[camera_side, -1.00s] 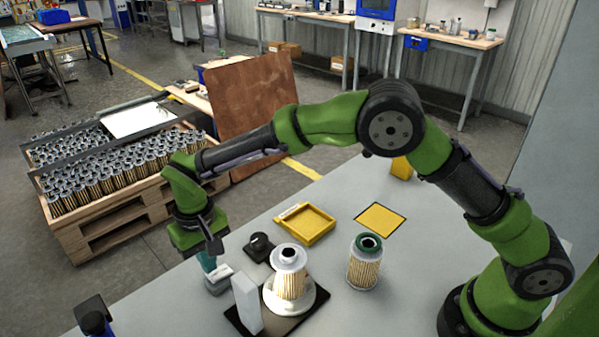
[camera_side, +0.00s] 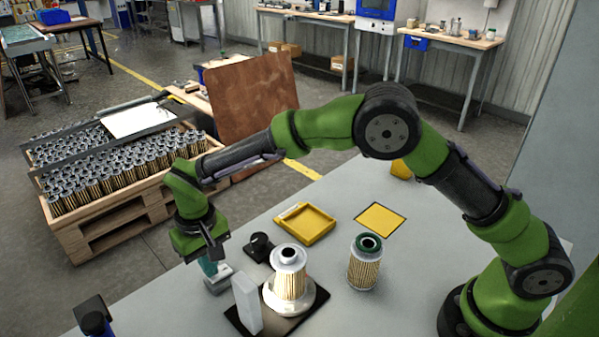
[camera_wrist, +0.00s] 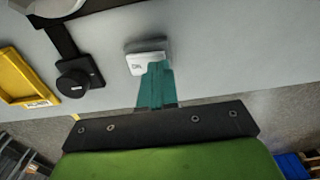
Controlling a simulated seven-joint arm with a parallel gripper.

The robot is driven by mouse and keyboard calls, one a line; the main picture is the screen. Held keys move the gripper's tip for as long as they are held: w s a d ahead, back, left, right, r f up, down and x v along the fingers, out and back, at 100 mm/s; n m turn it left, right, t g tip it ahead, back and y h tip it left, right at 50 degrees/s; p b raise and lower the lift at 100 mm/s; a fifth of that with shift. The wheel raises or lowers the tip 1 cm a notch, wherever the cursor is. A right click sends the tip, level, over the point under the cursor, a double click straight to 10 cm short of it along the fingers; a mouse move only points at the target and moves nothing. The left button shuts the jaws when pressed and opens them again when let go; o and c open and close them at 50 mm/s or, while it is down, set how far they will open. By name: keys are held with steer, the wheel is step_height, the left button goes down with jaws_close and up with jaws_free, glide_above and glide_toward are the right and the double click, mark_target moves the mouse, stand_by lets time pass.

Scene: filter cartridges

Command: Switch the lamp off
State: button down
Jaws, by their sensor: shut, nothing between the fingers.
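A small switch box with a white rocker (camera_wrist: 148,60) marked with dark lettering, apparently "ON", is in the wrist view. In the side view the switch (camera_side: 219,280) stands at the table's left edge. My gripper (camera_wrist: 157,68) has its teal fingers together and empty, with tips over the near edge of the rocker. In the side view my gripper (camera_side: 209,270) points down at the switch; whether it touches cannot be told. A pleated cartridge (camera_side: 290,275) stands on a round white base (camera_side: 309,301) and looks brightly lit; no separate lamp is clearly visible.
A white upright block (camera_side: 246,303) stands close right of the switch, on a dark plate. A black knob unit (camera_side: 259,247) is behind. A yellow tray (camera_side: 305,225), a green-topped cartridge (camera_side: 364,264) and a yellow square (camera_side: 380,218) are farther right.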

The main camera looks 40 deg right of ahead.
steer(key=shift+f, duration=0.6)
steer(key=shift+r, duration=0.1)
steer(key=shift+r, duration=3.45)
steer(key=shift+f, duration=0.2)
steer(key=s+d+r+m+t, duration=0.1)
steer(key=s+d+r+t, duration=0.1)
steer(key=s+d+r, duration=0.2)
steer(key=s+d+r+m+t+y, duration=0.1)
steer(key=s+d+r, duration=0.4)
steer(key=s+d, duration=0.5)
steer(key=s+d+r+m+t+y, duration=0.1)
steer(key=s+d+r+m+t, duration=0.1)
steer(key=s+d+r+t, duration=0.2)
steer(key=s+d+r, duration=0.1)
steer(key=s+d, duration=0.2)
steer(key=d, duration=0.4)
steer(key=shift+d+r, duration=0.2)
steer(key=shift+r, duration=0.05)
